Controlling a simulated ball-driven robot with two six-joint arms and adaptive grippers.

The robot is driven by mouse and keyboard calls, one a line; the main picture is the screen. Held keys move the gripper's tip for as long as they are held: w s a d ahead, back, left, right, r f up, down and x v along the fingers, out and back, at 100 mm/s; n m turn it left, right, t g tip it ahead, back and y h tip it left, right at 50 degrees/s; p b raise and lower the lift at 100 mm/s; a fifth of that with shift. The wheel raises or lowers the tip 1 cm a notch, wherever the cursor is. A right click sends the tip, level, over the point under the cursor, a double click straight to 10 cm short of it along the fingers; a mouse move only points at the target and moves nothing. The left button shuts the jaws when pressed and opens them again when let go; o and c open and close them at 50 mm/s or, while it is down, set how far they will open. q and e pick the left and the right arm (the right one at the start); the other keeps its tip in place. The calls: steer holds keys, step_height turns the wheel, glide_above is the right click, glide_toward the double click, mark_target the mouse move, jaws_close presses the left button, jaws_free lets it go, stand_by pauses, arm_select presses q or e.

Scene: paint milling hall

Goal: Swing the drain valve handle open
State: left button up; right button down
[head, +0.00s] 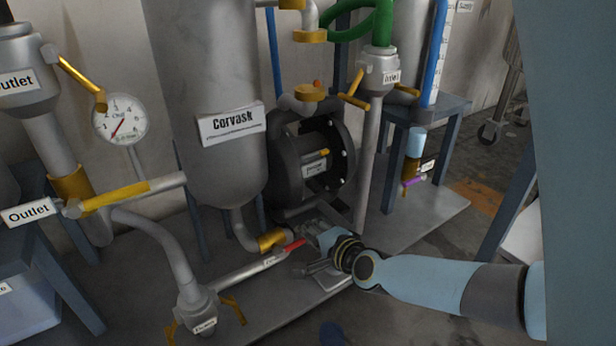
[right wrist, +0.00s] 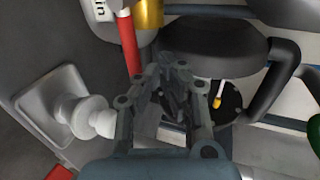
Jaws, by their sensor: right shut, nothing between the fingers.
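The drain valve has a red handle (head: 294,246) beside a gold fitting (head: 272,240) at the pipe below the Corvask tank. In the right wrist view the red handle (right wrist: 129,42) stands near upright beside the gold body (right wrist: 149,14) and a white label ending in "in". My right gripper (head: 304,250) is just right of the handle. In the right wrist view its fingers (right wrist: 172,75) are shut and empty, with the handle's end close to the left finger; I cannot tell whether they touch. My left gripper is not in view.
The Corvask tank (head: 208,95) and dark pump (head: 310,165) stand behind the handle. A labelled pipe (head: 240,277) runs in front, with a lower valve (head: 196,300). A purple handle (head: 413,181) is farther right. The base plate's right part (head: 425,215) is clear.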

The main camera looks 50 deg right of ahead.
steer(key=shift+r+p, duration=0.4)
steer(key=shift+r, duration=0.05)
steer(key=s+a+b, duration=0.1)
steer(key=s+a, duration=0.1)
steer(key=s, duration=0.6)
steer(key=shift+s, duration=0.35)
steer(key=shift+a, duration=0.1)
